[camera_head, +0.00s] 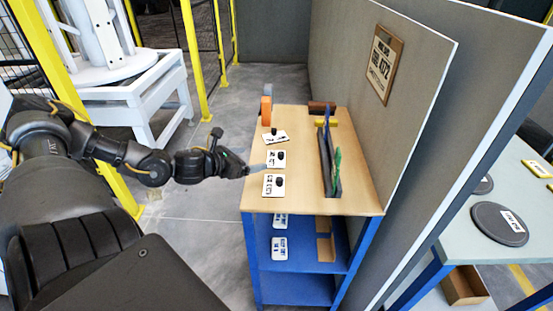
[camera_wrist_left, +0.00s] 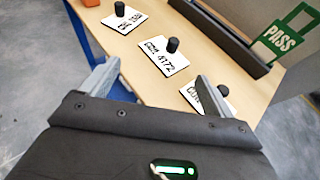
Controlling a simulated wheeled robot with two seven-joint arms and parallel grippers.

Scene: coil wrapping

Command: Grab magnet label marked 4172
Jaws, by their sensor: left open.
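The magnet label marked 4172 (camera_wrist_left: 160,60) is a white plate with black print and a black knob, lying flat on the wooden table top. In the head view it appears to be the middle label (camera_head: 272,164) of three in a row. My left gripper (camera_head: 257,169) is at the table's left edge, beside this label. In the left wrist view the open jaws (camera_wrist_left: 155,88) point toward the 4172 label, with nothing between them. Another label (camera_wrist_left: 122,20) lies to its left, and a third (camera_wrist_left: 205,98) is partly hidden by the right finger. My right gripper is not in view.
A dark rack (camera_head: 329,165) with a green PASS tag (camera_wrist_left: 287,40) stands right of the labels. An orange roll (camera_head: 266,110) is at the table's back. A grey partition (camera_head: 400,110) borders the right side. More labels (camera_head: 279,248) lie on the blue lower shelf.

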